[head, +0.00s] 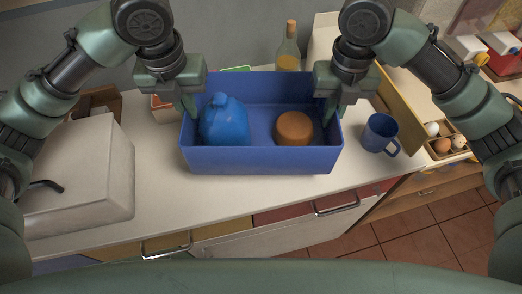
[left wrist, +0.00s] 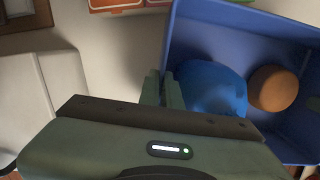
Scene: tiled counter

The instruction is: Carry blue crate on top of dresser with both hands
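The blue crate (head: 262,160) stands upright on the white counter and also shows in the left wrist view (left wrist: 240,20). Inside it are a blue bag-like lump (head: 224,122) at the left and a round orange-brown thing (head: 294,129) at the right. My left gripper (head: 190,106) is at the crate's left wall; in the left wrist view its fingers (left wrist: 163,88) are close together with the wall's rim between them. My right gripper (head: 331,108) points down at the right wall. Its fingertips are too small and overlapped to tell whether they are closed.
A blue mug (head: 380,134) stands close to the crate's right. A bottle (head: 288,48) is behind it. A whitish box-like thing (head: 85,170) is at the left. An egg tray (head: 446,146) is at the right. Bare counter (head: 220,200) lies in front, above drawers with handles.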

